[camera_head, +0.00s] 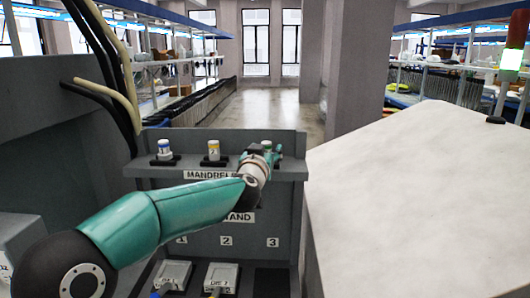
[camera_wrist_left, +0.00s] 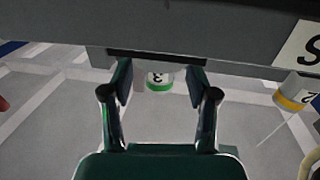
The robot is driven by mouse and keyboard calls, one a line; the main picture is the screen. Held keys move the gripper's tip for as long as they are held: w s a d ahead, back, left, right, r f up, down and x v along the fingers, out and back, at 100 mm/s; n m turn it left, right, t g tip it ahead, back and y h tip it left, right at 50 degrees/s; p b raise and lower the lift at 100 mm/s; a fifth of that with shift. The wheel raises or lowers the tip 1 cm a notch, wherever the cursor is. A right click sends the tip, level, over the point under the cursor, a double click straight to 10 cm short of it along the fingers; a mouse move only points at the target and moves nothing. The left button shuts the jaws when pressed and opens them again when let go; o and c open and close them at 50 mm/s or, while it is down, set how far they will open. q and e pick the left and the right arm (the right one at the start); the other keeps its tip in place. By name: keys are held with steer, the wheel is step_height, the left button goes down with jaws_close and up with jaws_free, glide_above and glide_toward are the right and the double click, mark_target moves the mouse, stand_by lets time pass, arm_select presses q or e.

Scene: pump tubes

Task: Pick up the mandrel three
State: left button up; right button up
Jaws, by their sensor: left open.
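Mandrel three, a white cylinder with a green band and a "3", shows in the left wrist view (camera_wrist_left: 158,82) at the dark shelf edge. My open left gripper (camera_wrist_left: 158,88) has one finger on each side of it; I cannot tell whether they touch it. In the head view my left gripper (camera_head: 264,158) is at the right end of the mandrel shelf (camera_head: 146,171), and mandrel three (camera_head: 267,145) is mostly hidden behind it. My right gripper is not in view.
The blue-banded mandrel (camera_head: 165,149) and yellow-banded mandrel two (camera_head: 214,150) stand left on the same shelf. Below are a stand panel numbered 2 and 3 and grey die boxes (camera_head: 221,276). A large pale tabletop (camera_head: 420,190) lies to the right, mostly bare.

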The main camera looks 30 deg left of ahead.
arm_select(q)
steer(key=shift+x, duration=0.75)
jaws_close()
steer(key=shift+r, duration=0.1)
